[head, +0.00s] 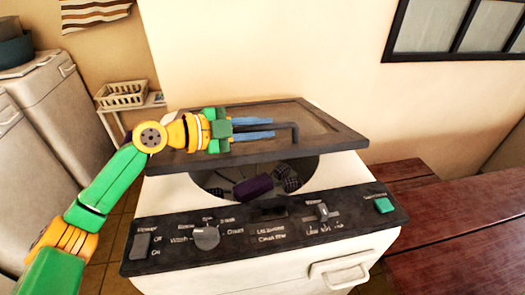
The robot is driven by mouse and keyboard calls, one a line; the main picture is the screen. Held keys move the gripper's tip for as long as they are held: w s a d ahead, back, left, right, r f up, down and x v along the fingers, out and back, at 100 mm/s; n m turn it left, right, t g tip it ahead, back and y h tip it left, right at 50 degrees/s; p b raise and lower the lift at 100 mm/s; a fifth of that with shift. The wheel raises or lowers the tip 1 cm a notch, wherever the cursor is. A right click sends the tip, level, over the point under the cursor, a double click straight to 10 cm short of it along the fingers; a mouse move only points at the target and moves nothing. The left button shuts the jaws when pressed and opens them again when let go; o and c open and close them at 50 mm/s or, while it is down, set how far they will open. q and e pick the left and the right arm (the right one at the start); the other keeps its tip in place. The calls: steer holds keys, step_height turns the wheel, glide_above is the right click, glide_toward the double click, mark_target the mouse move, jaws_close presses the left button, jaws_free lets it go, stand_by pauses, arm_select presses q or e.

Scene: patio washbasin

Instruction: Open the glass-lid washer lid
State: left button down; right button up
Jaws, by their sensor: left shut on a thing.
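The washer (350,185) stands in the middle of the head view, with a dark control panel (265,232) along its front. Its dark-framed glass lid (335,122) is partly raised, with a gap between its front edge and the washer top. My left gripper (272,128) reaches over the lid from the left. Its blue fingers are shut on the dark lid handle (296,131). Below the lid the round tub opening (215,180) shows, with a dark purple item (253,188) and dark rounded pieces in it. My right gripper is not in view.
Grey cabinets (60,110) stand on the left, beside a small shelf with a cream basket (122,94). A reddish wooden table (460,235) is close on the right. A plain wall (270,50) rises behind the washer.

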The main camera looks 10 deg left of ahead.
arm_select(q)
steer(key=w+a+r+p, duration=0.1)
steer(key=w+r+p, duration=0.2)
steer(key=r, duration=0.3)
steer(key=w+a+r+n+p, duration=0.1)
steer(key=w+r+p, duration=0.3)
steer(key=r+p, duration=0.1)
steer(key=shift+w+a+r+g+p, duration=0.15)
steer(key=shift+r+g+p, duration=0.25)
steer(key=shift+r, duration=0.2)
